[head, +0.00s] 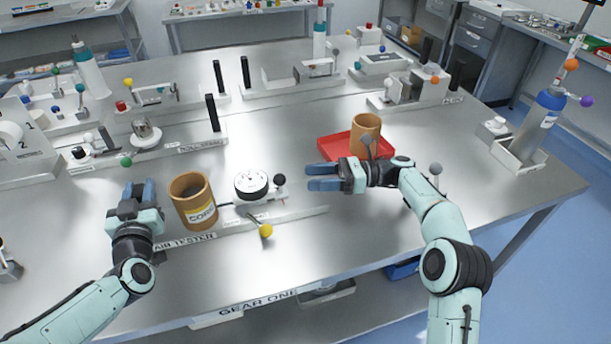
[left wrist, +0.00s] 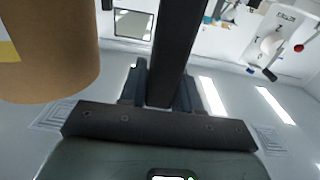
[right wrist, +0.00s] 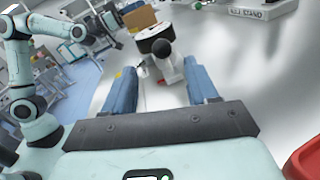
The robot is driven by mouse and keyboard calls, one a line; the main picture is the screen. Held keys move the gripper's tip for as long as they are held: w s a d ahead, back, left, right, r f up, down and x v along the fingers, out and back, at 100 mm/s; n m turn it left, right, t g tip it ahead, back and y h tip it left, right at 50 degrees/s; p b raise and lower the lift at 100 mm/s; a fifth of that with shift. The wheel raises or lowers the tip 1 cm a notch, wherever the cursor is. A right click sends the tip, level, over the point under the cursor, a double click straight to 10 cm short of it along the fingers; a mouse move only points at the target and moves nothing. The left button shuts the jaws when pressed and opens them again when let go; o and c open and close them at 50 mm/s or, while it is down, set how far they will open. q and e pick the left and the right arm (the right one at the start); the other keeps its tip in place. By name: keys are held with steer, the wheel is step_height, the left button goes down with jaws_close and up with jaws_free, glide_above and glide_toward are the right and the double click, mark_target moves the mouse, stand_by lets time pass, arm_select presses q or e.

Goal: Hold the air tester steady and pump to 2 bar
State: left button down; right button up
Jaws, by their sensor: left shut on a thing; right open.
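The air tester (head: 290,216) is a metal base with an "AIR TESTER" label, near the front of the bench. It carries a round white-faced gauge (head: 251,183), a black ball knob (head: 280,180) and a yellow ball lever (head: 265,231). The gauge reading is too small to tell. A brown cylinder marked "CORE" (head: 195,207) stands at its left part. My left gripper (head: 138,195) is shut on a dark upright post (left wrist: 177,45), left of that core. My right gripper (head: 325,178) is open and empty, right of the black knob; the knob shows ahead between its fingers (right wrist: 163,48).
Another brown core (head: 365,133) stands at a red tray (head: 333,148) behind my right gripper. A stand with a dark post (head: 212,115) lies behind the tester. The bench right of the tester is mostly clear.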

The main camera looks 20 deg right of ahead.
mark_target(280, 184)
stand_by(0.6)
steer(key=shift+d, duration=0.3)
steer(key=x, duration=0.7)
steer(key=shift+a, duration=0.3)
